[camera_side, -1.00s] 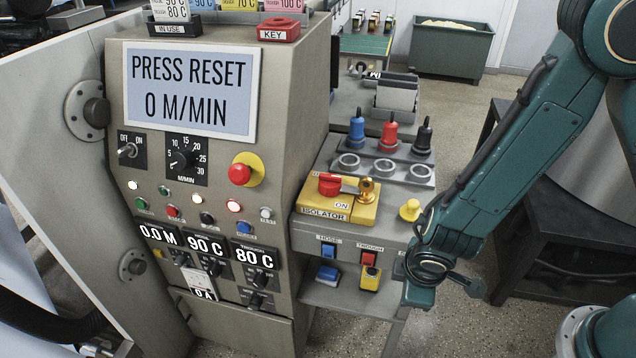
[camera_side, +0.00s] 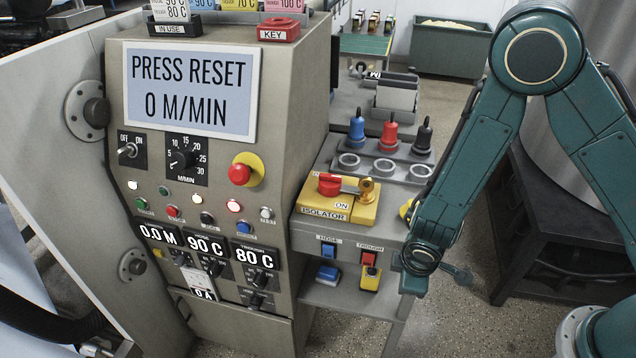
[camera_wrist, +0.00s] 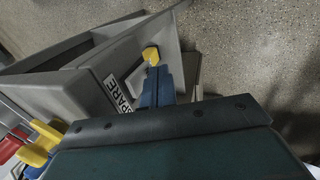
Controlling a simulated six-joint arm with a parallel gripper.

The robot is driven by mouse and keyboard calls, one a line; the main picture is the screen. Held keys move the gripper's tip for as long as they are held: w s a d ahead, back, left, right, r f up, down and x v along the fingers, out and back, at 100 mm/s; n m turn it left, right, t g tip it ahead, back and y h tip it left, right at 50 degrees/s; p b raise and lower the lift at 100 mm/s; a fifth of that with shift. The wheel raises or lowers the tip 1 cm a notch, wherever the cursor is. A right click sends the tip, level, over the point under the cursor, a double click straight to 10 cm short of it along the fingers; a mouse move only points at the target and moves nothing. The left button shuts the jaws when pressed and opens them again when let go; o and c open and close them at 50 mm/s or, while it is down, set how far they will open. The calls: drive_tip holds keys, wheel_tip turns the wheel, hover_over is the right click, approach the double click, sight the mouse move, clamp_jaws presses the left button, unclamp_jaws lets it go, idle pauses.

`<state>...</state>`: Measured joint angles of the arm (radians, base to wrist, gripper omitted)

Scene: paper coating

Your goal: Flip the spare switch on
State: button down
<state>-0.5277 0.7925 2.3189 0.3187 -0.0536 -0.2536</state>
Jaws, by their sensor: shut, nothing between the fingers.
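A white SPARE label (camera_wrist: 118,93) shows on the grey box's front face in the wrist view. In the side view my wrist covers the right end of the switch row, to the right of the blue hose switch (camera_side: 328,250) and the red trough switch (camera_side: 368,258).
A yellow isolator (camera_side: 337,205) with a red handle sits on the box top. Open floor lies right of the box.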

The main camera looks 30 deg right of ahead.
drive_tip(key=shift+w+d, duration=0.1)
idle(0.3)
drive_tip(key=shift+w+d+f, duration=0.15)
idle(0.4)
drive_tip(key=shift+r, duration=0.8)
